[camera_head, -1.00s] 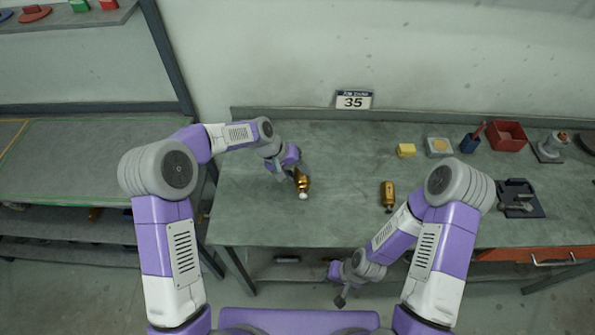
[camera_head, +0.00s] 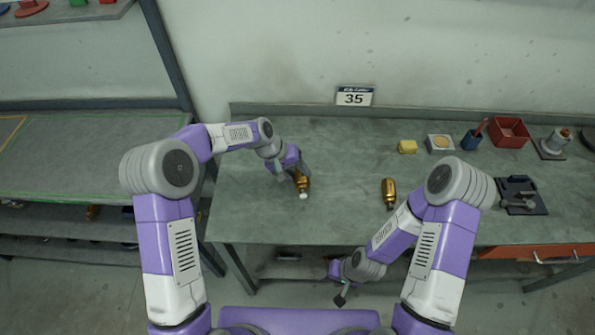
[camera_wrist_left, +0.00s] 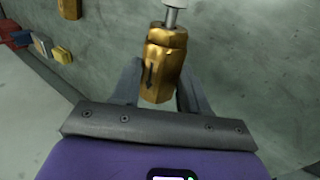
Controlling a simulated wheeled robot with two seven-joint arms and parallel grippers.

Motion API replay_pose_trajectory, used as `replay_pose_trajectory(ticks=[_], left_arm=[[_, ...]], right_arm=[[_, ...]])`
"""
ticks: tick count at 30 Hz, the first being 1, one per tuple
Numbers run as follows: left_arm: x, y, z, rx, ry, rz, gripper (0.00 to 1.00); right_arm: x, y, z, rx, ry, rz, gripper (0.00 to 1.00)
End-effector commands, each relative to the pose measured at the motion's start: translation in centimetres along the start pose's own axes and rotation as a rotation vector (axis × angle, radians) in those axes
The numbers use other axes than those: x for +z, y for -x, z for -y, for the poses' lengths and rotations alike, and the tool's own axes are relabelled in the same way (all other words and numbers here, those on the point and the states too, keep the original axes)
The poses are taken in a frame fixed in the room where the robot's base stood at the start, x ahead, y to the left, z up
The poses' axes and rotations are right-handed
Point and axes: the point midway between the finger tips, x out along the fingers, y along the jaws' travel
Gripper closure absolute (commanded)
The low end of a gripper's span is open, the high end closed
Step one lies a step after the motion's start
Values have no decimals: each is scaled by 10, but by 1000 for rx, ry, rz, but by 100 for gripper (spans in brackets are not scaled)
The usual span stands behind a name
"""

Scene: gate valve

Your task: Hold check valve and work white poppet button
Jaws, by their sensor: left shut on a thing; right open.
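A brass check valve (camera_head: 302,183) is held in my left gripper (camera_head: 296,177) over the left part of the bench. Its white poppet button (camera_head: 304,195) points toward the bench's front edge. In the left wrist view the valve (camera_wrist_left: 163,62) sits between the two grey fingers (camera_wrist_left: 158,85), with a dark arrow mark on its side. A silver stem carries the white button (camera_wrist_left: 174,3), cut off by the top edge. A second brass valve (camera_head: 389,193) lies on the bench to the right, apart from both grippers. My right gripper (camera_head: 341,298) is open, low in front of the bench edge.
A dark fixture (camera_head: 521,196) is at the right. The bench middle (camera_head: 345,170) is clear.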

Motion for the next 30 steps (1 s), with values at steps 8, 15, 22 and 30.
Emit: replay_pose_trajectory(ticks=[8,15,22,30], left_arm=[[0,-5,2,1,0,-1,92],[0,-9,5,1,0,-2,92],[0,-12,7,1,-1,-2,92],[0,-17,9,1,-1,-2,92]], right_arm=[[0,-4,-2,0,0,0,57],[0,-7,-3,0,0,0,57],[0,-10,-4,0,0,0,57],[-1,-14,-5,0,0,0,57]])
